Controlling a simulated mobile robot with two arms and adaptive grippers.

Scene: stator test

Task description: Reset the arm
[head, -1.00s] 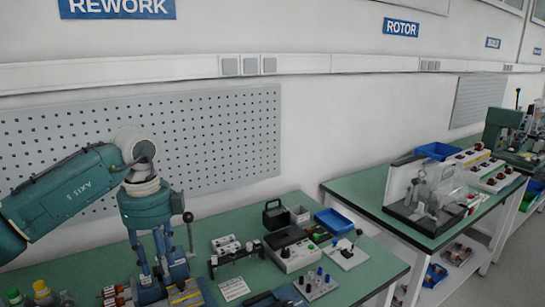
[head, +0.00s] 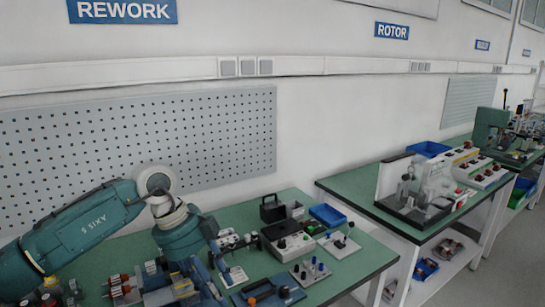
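My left arm (head: 95,222) comes in from the left over the green bench. Its gripper (head: 222,262) is tilted down to the right, above the bench beside a blue fixture with copper-coloured parts (head: 124,288). The fingers blend with the small items behind them, so I cannot tell their gap or whether anything is between them. My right arm and gripper are not in view.
On the bench stand a black-and-white control box (head: 293,247), a blue bin (head: 327,215), a switch plate (head: 310,272) and a blue tray (head: 268,292). A second bench (head: 360,187) with equipment stands to the right. A pegboard (head: 140,140) hangs behind.

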